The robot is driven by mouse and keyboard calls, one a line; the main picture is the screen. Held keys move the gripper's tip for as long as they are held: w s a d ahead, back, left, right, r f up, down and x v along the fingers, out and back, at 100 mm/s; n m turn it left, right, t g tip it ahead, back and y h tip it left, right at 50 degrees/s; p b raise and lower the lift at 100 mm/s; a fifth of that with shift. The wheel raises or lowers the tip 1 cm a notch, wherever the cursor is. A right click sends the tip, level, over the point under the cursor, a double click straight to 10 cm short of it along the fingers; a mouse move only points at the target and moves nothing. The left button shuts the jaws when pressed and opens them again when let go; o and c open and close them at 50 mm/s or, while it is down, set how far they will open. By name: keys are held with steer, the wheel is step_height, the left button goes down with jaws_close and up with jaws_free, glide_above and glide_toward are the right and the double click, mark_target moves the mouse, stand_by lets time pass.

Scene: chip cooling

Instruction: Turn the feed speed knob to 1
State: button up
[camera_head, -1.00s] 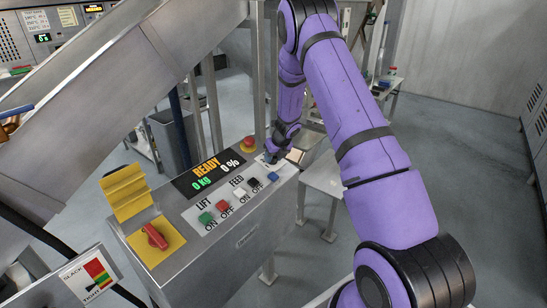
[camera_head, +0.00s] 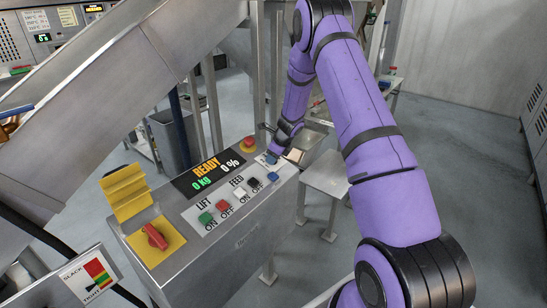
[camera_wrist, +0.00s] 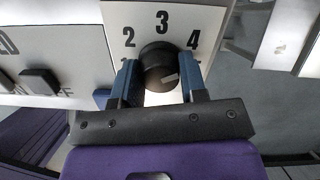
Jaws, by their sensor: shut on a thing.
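The feed speed knob (camera_wrist: 160,68) is round and black with a white pointer mark. In the wrist view it sits on a white dial plate (camera_wrist: 205,18) below the printed numbers 2, 3 and 4. The pointer mark lies on its lower right part, slanting toward the right; its exact setting is hard to read. My gripper (camera_wrist: 158,78) has one blue finger on each side of the knob and is shut on it. In the head view my gripper (camera_head: 272,157) is at the far right end of the control panel and hides the knob.
The control panel (camera_head: 245,240) carries a READY display (camera_head: 207,172), several lift and feed buttons, a red emergency button (camera_head: 249,142) beside my gripper and a red rotary switch (camera_head: 155,236). A small metal table (camera_head: 326,172) stands to the right.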

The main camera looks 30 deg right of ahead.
steer(key=n, duration=0.4)
steer(key=shift+n, duration=0.3)
steer(key=n+g, duration=0.1)
steer(key=n, duration=0.3)
steer(key=shift+n, duration=0.3)
steer(key=n, duration=0.3)
steer(key=shift+d+n+y, duration=0.1)
steer(key=shift+n+y, duration=0.2)
steer(key=n+g, duration=0.1)
steer(key=n, duration=0.3)
steer(key=shift+n, duration=0.3)
steer(key=n, duration=0.3)
steer(key=shift+n, duration=0.3)
steer(key=n, duration=0.3)
steer(key=shift+n+h, duration=0.3)
steer(key=shift+h, duration=0.1)
steer(key=n, duration=0.4)
steer(key=shift+w+g+h, duration=0.1)
steer(key=shift+g+h, duration=0.2)
steer(key=shift+n, duration=1.8)
